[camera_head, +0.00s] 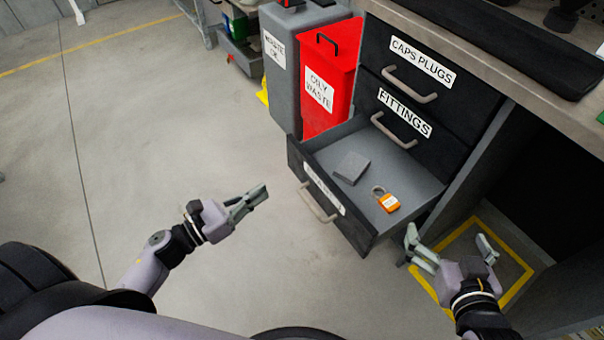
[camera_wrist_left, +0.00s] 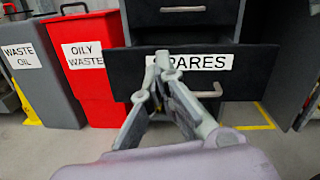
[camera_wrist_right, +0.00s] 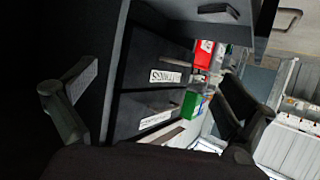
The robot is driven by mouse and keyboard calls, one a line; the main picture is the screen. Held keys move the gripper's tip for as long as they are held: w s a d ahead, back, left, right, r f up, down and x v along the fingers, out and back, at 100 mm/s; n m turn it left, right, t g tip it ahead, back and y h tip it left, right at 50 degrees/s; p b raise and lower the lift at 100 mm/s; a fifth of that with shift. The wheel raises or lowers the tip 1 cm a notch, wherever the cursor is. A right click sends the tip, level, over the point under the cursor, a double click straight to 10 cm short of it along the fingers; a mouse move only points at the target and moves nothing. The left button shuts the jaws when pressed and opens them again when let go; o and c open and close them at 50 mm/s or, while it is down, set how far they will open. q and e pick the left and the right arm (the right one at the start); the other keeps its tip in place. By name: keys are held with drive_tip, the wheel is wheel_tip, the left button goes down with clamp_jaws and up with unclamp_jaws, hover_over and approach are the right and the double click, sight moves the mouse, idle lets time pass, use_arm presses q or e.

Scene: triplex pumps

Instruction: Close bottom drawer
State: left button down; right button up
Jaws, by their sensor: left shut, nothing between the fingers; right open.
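The bottom drawer (camera_head: 358,232) is pulled out from the dark cabinet. Its front (camera_wrist_left: 262,72) reads "SPARES" in the left wrist view and has a grey bar handle (camera_head: 317,204). An orange padlock (camera_head: 388,201) and a flat grey block (camera_head: 351,167) lie inside the drawer. My left gripper (camera_head: 258,194) is shut and empty, left of the drawer front and apart from it in the head view. In the left wrist view its fingertips (camera_wrist_left: 162,65) overlap the label. My right gripper (camera_head: 449,238) is open and empty, just right of the drawer's near corner.
Above, the "FITTINGS" drawer (camera_head: 432,146) and "CAPS PLUGS" drawer (camera_head: 440,92) are closed under the worktop (camera_head: 545,108). A red oily waste bin (camera_head: 345,75) and a grey waste oil bin (camera_head: 281,100) stand beside the cabinet. Floor on the left is clear.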

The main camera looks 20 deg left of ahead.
sight(314, 169)
use_arm(q)
drive_tip(key=w+d+m, duration=0.1)
drive_tip(key=w+d, duration=0.1)
drive_tip(key=w, duration=0.1)
drive_tip(key=w+d+f+m, duration=0.1)
drive_tip(key=w+d, duration=0.2)
drive_tip(key=w+d+g, duration=0.1)
drive_tip(key=w+d, duration=0.1)
drive_tip(key=w, duration=0.1)
drive_tip(key=shift+d+f+m+h, duration=0.2)
drive_tip(key=shift+f+m+h, duration=0.05)
drive_tip(key=shift+m+h, duration=0.15)
drive_tip(key=shift+w+d, duration=0.45)
drive_tip(key=shift+w, duration=0.05)
use_arm(e)
drive_tip(key=shift+w+a+r+t, duration=0.15)
drive_tip(key=shift+w+r+t, duration=0.2)
drive_tip(key=shift+r, duration=0.2)
drive_tip(key=shift+w+a+r+t, duration=0.2)
drive_tip(key=shift+r+t, duration=0.15)
drive_tip(key=shift+r, duration=0.2)
use_arm(q)
drive_tip(key=shift+b, duration=0.3)
